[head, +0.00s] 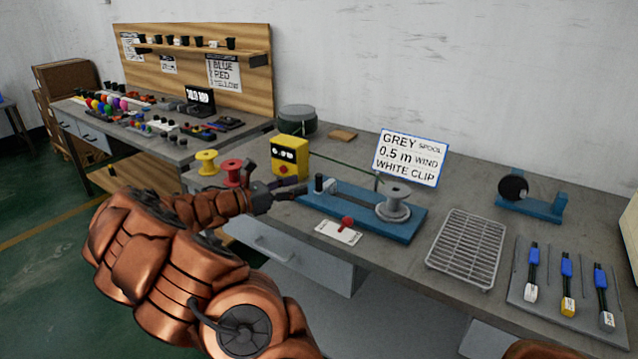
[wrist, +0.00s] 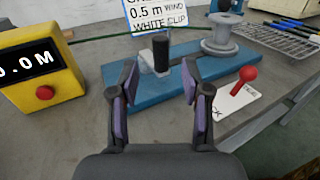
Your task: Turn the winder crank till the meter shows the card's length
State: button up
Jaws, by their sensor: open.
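The winder is a blue base (head: 354,217) on the bench with a grey spool (head: 396,197) at its right end. Its crank has a dark upright handle (wrist: 161,54) at the left end, seen also in the head view (head: 319,184). The yellow meter (head: 290,158) stands left of it; in the wrist view its display (wrist: 27,63) reads about 0.0 M, its left edge cut off. The card (head: 410,157) reads grey spool, 0.5 m wind, white clip. My gripper (wrist: 154,92) is open and empty, its fingers on either side of the line to the handle, just short of it.
A white plate with a red knob (head: 347,224) lies in front of the winder. Yellow (head: 207,160) and red (head: 232,168) spools stand at left. A green cord runs from the meter toward the winder.

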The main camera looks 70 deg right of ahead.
aim_at(319, 190)
jog(key=shift+x, duration=3.7)
grip_shut()
